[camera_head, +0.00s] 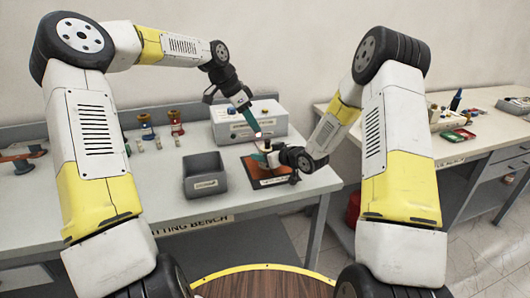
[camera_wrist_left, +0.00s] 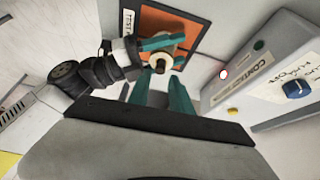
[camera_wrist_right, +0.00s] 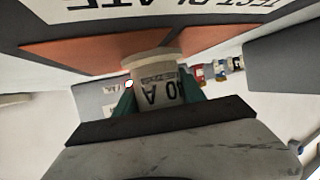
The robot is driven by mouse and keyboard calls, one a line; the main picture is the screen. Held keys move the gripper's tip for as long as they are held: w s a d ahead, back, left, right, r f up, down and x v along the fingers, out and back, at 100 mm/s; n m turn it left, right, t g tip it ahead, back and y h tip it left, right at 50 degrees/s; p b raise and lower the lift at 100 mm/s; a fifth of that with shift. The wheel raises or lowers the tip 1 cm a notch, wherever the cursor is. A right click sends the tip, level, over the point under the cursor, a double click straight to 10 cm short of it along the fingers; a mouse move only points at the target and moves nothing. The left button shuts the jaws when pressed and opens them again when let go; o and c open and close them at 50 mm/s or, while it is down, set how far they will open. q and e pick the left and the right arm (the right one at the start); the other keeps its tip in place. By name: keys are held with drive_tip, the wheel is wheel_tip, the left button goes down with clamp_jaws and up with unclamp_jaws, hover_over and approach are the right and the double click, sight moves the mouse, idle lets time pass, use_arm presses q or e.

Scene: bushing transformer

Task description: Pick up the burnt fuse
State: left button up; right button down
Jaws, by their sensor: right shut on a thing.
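A pale cylindrical fuse (camera_wrist_right: 158,88) with a partly hidden "0 A" marking is between the teal fingers of my right gripper (camera_wrist_right: 158,103). It also shows in the left wrist view (camera_wrist_left: 159,65), with the right fingers around it. Whether it is burnt I cannot tell. The fuse is over the orange and black test plate (camera_head: 262,172); whether it touches the plate is unclear. My left gripper (camera_head: 257,132) points down just above the fuse in the head view. Its two teal fingers (camera_wrist_left: 163,92) are apart with nothing clearly between them.
A grey bin (camera_head: 205,183) stands left of the plate. A grey control box (camera_head: 235,128) stands behind it, close to the left gripper. Coloured posts (camera_head: 147,128) and small cylinders stand at the back left. Another bench (camera_head: 455,150) is at right.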

sight(267, 141)
use_arm(q)
wheel_tip(267, 141, up, 4)
drive_tip(key=s+d+n+t+y, duration=0.2)
drive_tip(key=d+n+y, duration=0.1)
drive_tip(key=n, duration=0.5)
drive_tip(key=x, duration=1.1)
drive_tip(key=shift+a+f, duration=0.25)
drive_tip(key=shift+f, duration=0.15)
drive_tip(key=shift+c, duration=0.3)
clamp_jaws()
